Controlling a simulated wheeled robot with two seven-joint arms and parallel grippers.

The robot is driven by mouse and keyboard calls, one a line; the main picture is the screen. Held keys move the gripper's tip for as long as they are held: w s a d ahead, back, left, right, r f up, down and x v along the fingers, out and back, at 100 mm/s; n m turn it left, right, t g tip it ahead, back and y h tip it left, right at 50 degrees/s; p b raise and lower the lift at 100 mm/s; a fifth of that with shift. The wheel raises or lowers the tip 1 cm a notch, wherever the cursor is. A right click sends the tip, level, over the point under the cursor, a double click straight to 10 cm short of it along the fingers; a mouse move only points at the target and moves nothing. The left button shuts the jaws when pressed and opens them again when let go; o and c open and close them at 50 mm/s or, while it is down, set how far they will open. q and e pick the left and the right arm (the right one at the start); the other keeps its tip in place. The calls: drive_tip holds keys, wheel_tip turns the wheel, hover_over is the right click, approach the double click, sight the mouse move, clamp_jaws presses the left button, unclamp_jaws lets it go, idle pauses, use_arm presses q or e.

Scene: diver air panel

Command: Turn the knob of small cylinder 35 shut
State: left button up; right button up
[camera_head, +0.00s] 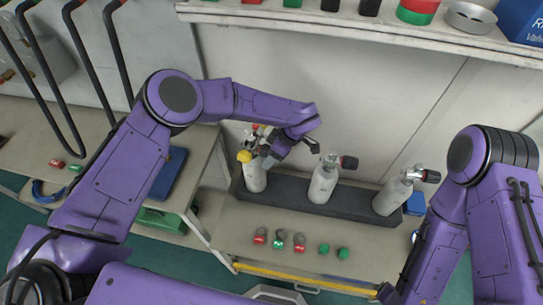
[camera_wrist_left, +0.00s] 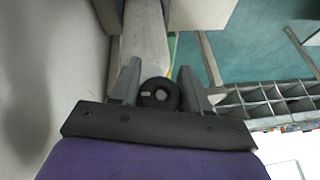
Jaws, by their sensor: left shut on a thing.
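Three small pale grey cylinders stand upright in a row in a dark rack (camera_head: 285,190). No number can be read on them, so I cannot tell which is 35. My left gripper (camera_head: 262,140) is at the top of the leftmost cylinder (camera_head: 255,178), which has a yellow part near its neck. In the left wrist view my left gripper (camera_wrist_left: 160,90) is shut on a round black knob (camera_wrist_left: 158,93), a finger on either side, with the cylinder body (camera_wrist_left: 146,40) beyond it. The middle cylinder (camera_head: 323,184) and right cylinder (camera_head: 392,197) have black side knobs. My right gripper is out of frame.
Several small red and green fittings (camera_head: 300,244) lie on the bench in front of the rack. A shelf (camera_head: 350,28) overhangs at the back. Black hoses (camera_head: 45,75) hang at the left. A blue box (camera_head: 522,20) sits at the upper right.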

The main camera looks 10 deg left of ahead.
use_arm(q)
drive_tip(key=o, duration=1)
drive_tip(key=shift+c, duration=0.2)
drive_tip(key=b+v, duration=0.4)
drive_tip(key=v, duration=0.6)
drive_tip(key=shift+d+r, duration=0.15)
drive_tip(key=shift+r, duration=0.05)
